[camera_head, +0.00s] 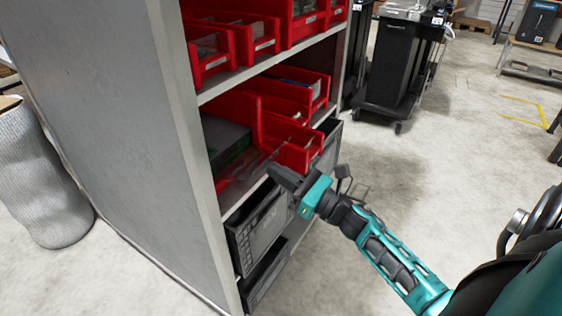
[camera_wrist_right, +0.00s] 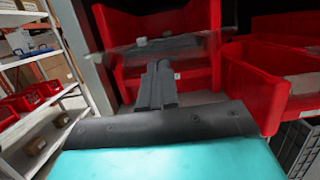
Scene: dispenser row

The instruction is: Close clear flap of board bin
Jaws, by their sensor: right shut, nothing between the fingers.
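The board bin (camera_head: 250,109) is a red bin on the middle shelf, with dark board-like contents (camera_head: 226,142) that show some green. Its clear flap (camera_head: 250,167) is a thin see-through panel at the bin's front, sticking out toward my right gripper (camera_head: 284,178). In the right wrist view the flap (camera_wrist_right: 125,51) spans the front of the red bin (camera_wrist_right: 199,22), roughly level, with the right gripper (camera_wrist_right: 158,78) close to it. The right gripper is shut and empty; I cannot tell whether it touches the flap. My left gripper is not in view.
More red bins (camera_head: 296,156) stand just right of the board bin and on the shelf above (camera_head: 245,38). Grey drawers (camera_head: 258,228) sit below. The cabinet's grey side panel (camera_head: 110,110) bounds the left. Open floor (camera_head: 455,150) lies to the right, with a black cart (camera_head: 393,62) behind.

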